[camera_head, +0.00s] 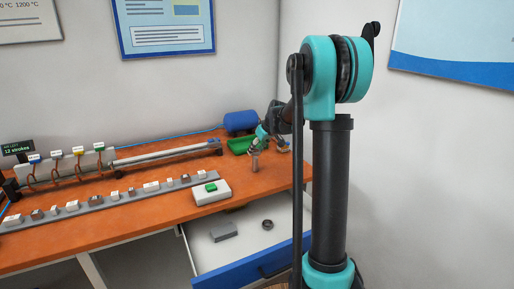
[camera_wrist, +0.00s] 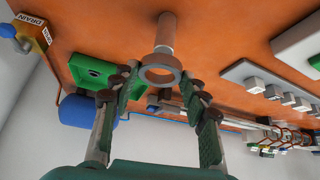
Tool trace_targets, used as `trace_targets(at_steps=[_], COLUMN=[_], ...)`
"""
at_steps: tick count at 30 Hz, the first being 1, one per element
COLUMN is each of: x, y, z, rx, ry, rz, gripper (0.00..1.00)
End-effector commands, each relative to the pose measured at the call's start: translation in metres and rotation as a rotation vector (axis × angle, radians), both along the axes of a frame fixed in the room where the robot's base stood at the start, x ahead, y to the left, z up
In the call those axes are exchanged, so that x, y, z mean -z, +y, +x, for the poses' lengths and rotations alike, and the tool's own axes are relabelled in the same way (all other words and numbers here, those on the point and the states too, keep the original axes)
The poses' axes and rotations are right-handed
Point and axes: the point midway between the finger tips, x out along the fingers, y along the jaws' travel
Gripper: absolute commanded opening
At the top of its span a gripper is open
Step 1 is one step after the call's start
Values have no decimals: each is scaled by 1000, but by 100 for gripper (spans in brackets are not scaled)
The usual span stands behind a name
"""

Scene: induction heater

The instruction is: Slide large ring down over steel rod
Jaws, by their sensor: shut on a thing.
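My gripper (camera_wrist: 160,82) is shut on a grey-brown large ring (camera_wrist: 160,69), with a fingertip at each side of it. The steel rod (camera_wrist: 166,34) meets the ring's edge in the wrist view. The ring's hole looks open, with no rod clearly seen through it, and I cannot tell whether the rod's end is inside. In the head view my gripper (camera_head: 255,148) is small, at the top of the upright rod (camera_head: 254,163) on the orange bench. The ring is too small to make out there.
A green tray (camera_head: 238,146) and a blue cylinder (camera_head: 240,121) stand behind the rod. The open drawer (camera_head: 243,247) holds a grey block (camera_head: 223,231) and a dark ring (camera_head: 267,224).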

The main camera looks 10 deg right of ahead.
Motion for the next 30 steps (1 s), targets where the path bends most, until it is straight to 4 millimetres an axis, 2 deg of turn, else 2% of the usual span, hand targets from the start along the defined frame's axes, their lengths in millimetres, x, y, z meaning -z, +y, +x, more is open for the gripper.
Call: trace_targets(at_steps=[30], x=[31], y=[0], z=[0], rx=[0], ry=[0], rz=[0], gripper=[12])
